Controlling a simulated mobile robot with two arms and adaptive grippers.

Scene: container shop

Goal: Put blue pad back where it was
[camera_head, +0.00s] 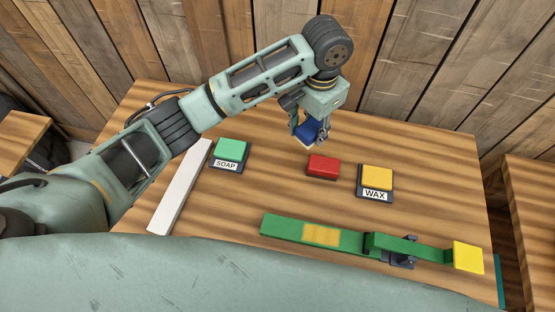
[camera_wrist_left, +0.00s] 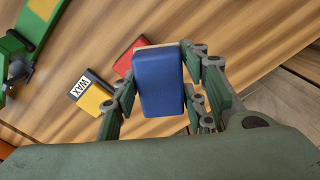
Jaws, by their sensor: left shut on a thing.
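The blue pad (camera_head: 309,131) is held between the fingers of my left gripper (camera_head: 311,134), near the back of the wooden table. In the left wrist view the blue pad (camera_wrist_left: 160,82) fills the space between both fingers, with a pale layer along its far edge. I cannot tell whether it touches the table. A red pad (camera_head: 322,166) lies on the table just in front of my left gripper. A yellow pad (camera_head: 377,177) sits on a dark base labelled WAX, and a green pad (camera_head: 231,150) sits on a dark base labelled SOAP. My right gripper is not in view.
A green lever-like bar (camera_head: 345,238) with a yellow block (camera_head: 468,257) at its end lies along the table's front. A white strip (camera_head: 181,186) lies at the left. A plank wall (camera_head: 440,70) stands behind. The table's back right is clear.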

